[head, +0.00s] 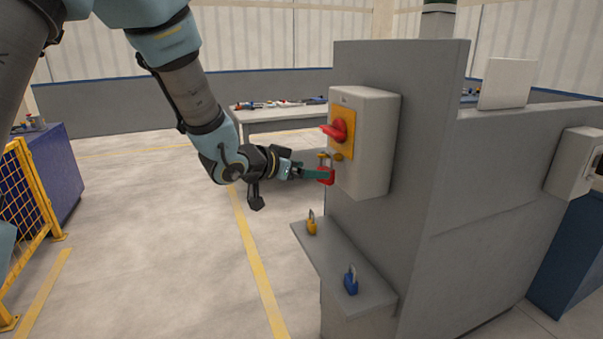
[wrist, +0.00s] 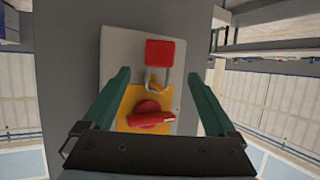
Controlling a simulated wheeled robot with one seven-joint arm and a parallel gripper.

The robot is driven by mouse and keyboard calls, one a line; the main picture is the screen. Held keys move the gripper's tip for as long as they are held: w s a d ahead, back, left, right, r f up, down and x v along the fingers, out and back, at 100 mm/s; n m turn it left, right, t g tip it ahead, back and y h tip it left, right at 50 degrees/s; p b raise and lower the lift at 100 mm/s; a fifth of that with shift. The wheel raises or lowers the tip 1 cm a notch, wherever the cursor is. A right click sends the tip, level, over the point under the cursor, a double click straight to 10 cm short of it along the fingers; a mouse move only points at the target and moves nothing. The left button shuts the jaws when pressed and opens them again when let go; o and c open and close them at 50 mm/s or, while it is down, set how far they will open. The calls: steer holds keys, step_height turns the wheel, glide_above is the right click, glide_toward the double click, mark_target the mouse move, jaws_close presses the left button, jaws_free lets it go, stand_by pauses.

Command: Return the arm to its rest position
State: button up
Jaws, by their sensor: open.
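My arm reaches from the upper left to a grey switch box (head: 364,140) on the side of a grey cabinet. My gripper (head: 318,173) is in front of the box. In the wrist view my gripper (wrist: 165,92) shows two green fingers spread apart with nothing between their tips. A red padlock (head: 326,176) hangs by its shackle at the lower part of the yellow switch plate (head: 345,146); it also shows in the wrist view (wrist: 160,52). A red rotary handle (head: 336,130) sits on the plate. In the head view the fingertips overlap the red padlock; I cannot tell if they touch it.
A grey ledge (head: 335,268) below the box carries a yellow padlock (head: 311,226) and a blue padlock (head: 351,283). A yellow fence (head: 28,230) stands at the left. A table (head: 275,118) with tools is behind. The floor between is clear.

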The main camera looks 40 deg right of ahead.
steer(key=w+a+f+n+t+y, duration=0.1)
steer(key=w+a+n+t+y, duration=0.3)
steer(key=w+a, duration=0.85)
steer(key=w+a+f+n+t+y, duration=0.1)
steer(key=w+a+n+y, duration=0.1)
steer(key=a, duration=0.7)
steer(key=w+a+f+n+t+y, duration=0.1)
steer(key=w+a+n+y, duration=0.2)
steer(key=a, duration=0.6)
steer(key=s+a+f+n+g+y, duration=0.1)
steer(key=s+a, duration=0.3)
steer(key=a, duration=0.4)
steer(key=s+a+f+n+g+y, duration=0.1)
steer(key=s+a+n+g+y, duration=0.1)
steer(key=a, duration=0.5)
steer(key=s+a+f+n+g+y, duration=0.1)
steer(key=s+a+n+g, duration=0.1)
steer(key=s+a+n, duration=0.2)
steer(key=s+a, duration=0.2)
steer(key=a, duration=0.2)
steer(key=shift+s+a, duration=0.3)
steer(key=shift+s, duration=0.05)
